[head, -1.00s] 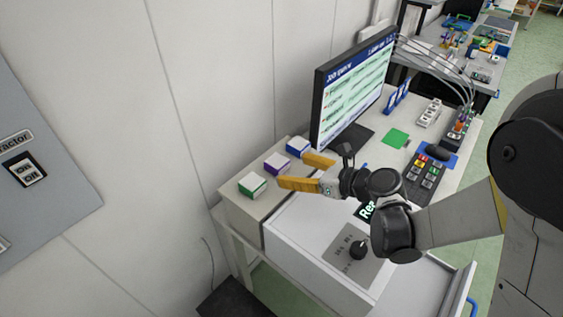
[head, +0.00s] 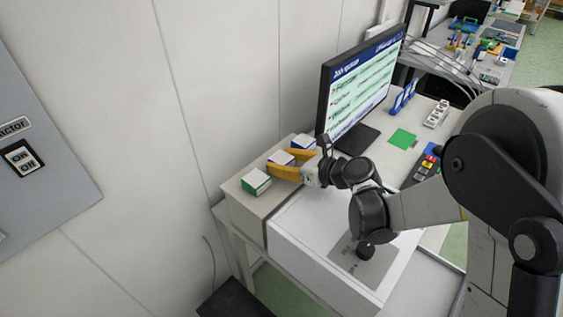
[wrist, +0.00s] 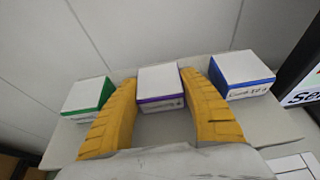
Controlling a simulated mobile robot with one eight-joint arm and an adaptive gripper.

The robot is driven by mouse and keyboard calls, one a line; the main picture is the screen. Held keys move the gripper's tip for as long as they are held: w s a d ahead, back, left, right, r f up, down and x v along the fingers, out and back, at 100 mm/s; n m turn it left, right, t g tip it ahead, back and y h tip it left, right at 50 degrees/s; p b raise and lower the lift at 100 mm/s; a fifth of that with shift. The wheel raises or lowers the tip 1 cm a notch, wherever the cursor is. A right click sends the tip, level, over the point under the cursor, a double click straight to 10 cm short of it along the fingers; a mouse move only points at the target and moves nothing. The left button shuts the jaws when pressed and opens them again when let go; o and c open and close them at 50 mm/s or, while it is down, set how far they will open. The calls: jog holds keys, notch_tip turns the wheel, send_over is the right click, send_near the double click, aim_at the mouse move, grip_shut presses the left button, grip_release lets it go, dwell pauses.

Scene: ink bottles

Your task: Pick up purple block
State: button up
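The purple block (wrist: 160,88) is a white-topped box with a purple band. It stands upright on the pale ledge, between a green-banded and a blue-banded box. In the wrist view my gripper (wrist: 156,86) has its two yellow fingers open, one on each side of the purple block. Slim gaps seem to remain beside the block, though contact is hard to judge. In the head view the purple block (head: 281,158) is partly hidden by my gripper (head: 281,162), which reaches in from the right.
The green box (wrist: 88,97) is close outside the left finger, and the blue box (wrist: 240,75) close outside the right finger. A monitor (head: 362,85) stands just right of the boxes. A wall (head: 235,80) is behind them. A white worktop (head: 310,225) lies in front.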

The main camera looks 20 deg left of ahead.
aim_at(285, 157)
dwell(0.3)
jog(key=shift+r+p, duration=0.3)
jog(key=shift+r, duration=0.2)
jog(key=r, duration=0.1)
jog(key=r+p, duration=0.2)
jog(key=r, duration=0.1)
jog(key=shift+w+d, duration=0.3)
jog(key=shift+d, duration=0.05)
jog(key=w+d+r+p, duration=0.3)
jog(key=w+d+r, duration=0.3)
jog(key=d, duration=0.2)
jog(key=shift+w+d, duration=0.2)
jog(key=shift+d, duration=0.2)
